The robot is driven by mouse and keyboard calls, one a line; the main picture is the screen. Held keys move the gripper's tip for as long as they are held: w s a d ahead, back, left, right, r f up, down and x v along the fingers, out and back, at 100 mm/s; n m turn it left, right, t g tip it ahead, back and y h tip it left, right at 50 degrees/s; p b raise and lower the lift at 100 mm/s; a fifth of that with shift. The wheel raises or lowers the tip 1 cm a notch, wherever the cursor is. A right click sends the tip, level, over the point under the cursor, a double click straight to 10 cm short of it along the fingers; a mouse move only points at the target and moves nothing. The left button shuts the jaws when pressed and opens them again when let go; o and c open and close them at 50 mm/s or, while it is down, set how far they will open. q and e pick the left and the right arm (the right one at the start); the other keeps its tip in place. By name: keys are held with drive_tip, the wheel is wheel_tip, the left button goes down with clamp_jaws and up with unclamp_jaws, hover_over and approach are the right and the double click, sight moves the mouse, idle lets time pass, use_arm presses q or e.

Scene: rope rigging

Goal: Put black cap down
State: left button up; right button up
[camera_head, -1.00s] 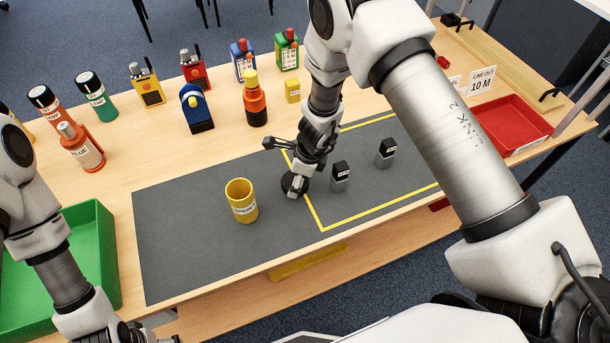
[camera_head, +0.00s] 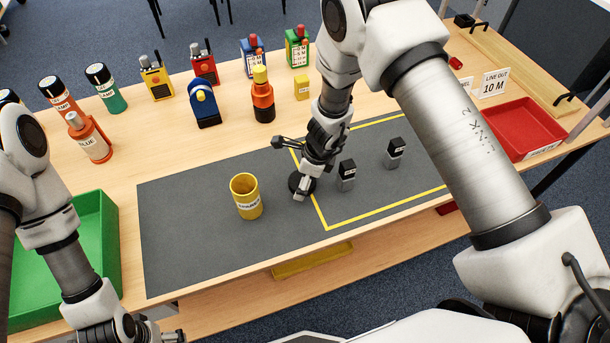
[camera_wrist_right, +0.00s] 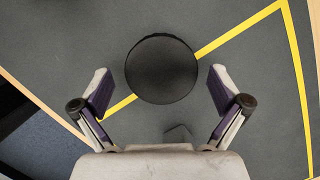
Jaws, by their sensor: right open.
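The black cap (camera_head: 294,184) is a round dark disc at the left yellow line of the grey mat, partly hidden by my right gripper in the head view. In the right wrist view the cap (camera_wrist_right: 161,69) shows whole, overlapping the yellow line. It appears to lie on the mat. My right gripper (camera_head: 303,181) is low over it. In the wrist view its open fingers (camera_wrist_right: 159,75) stand one on each side, with gaps to the cap. My left gripper (camera_head: 170,335) is cut off at the bottom left edge, its jaws unclear.
A yellow cup (camera_head: 246,197) stands left of the cap. Two grey blocks with black tops (camera_head: 347,176) (camera_head: 395,154) stand to its right. A green tray (camera_head: 112,250) is at the left, a red tray (camera_head: 541,125) at the right. Bottles and radios line the back.

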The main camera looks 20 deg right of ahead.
sight(314, 183)
drive_tip(key=p+v, duration=0.2)
drive_tip(key=v, duration=1)
drive_tip(key=shift+r+p, duration=0.3)
drive_tip(key=shift+r, duration=0.1)
drive_tip(key=shift+d, duration=0.1)
